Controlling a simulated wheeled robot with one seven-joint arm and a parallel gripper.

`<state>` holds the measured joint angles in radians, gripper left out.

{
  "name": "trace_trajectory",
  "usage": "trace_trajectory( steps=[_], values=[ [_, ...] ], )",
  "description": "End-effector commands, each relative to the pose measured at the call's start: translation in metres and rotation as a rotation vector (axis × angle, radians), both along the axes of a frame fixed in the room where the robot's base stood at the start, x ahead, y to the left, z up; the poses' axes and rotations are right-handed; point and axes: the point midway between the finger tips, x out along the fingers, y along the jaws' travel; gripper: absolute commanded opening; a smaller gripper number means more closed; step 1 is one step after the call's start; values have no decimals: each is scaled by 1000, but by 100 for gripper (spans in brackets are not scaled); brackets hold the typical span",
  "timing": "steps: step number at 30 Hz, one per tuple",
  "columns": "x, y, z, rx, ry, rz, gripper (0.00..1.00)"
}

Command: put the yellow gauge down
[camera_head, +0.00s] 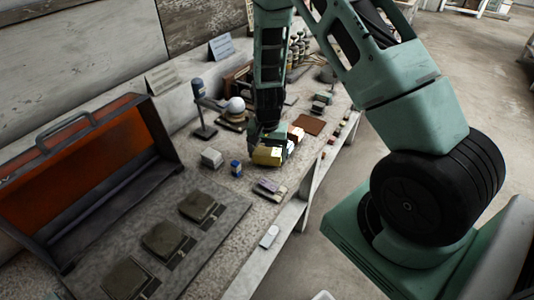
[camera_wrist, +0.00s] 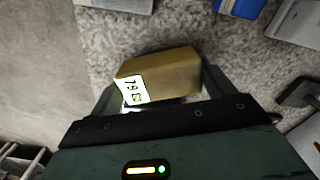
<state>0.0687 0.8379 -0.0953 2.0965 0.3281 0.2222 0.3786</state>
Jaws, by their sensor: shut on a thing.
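The yellow gauge (camera_head: 267,156) is a small yellow block in the head view, at the end of my arm over the speckled bench. In the wrist view the gauge (camera_wrist: 168,74) is a brownish-yellow box with a white label on its left end. My gripper (camera_wrist: 155,90) is shut on it, with a finger at each end. My gripper (camera_head: 268,142) points down at the bench in the head view. I cannot tell whether the gauge touches the bench top.
A blue item (camera_head: 236,168) and a pale grey block (camera_head: 212,158) stand left of the gauge. Flat grey-purple pieces (camera_head: 269,187) lie in front. An open orange-lined case (camera_head: 75,160) fills the left. The bench's right edge (camera_head: 318,165) is close by.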

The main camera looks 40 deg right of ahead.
Motion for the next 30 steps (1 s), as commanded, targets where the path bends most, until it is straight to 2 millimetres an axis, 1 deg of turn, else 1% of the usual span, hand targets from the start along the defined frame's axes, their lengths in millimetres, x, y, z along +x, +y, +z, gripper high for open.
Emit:
trace_trajectory(
  steps=[1,4,11,15,16,17,18,25,28,30],
  values=[
    [0,0,-5,0,1,-1,63],
    [0,0,-11,0,0,1,63],
    [0,0,-12,-1,-2,2,63],
    [0,0,-16,0,-1,2,63],
    [0,0,-16,0,-1,2,87],
    [0,0,-15,0,-1,2,96],
    [0,0,-15,0,-1,2,100],
    [0,0,-14,0,-1,2,100],
    [1,0,-9,0,-3,2,100],
    [1,0,-2,-1,-5,2,100]
  ],
)
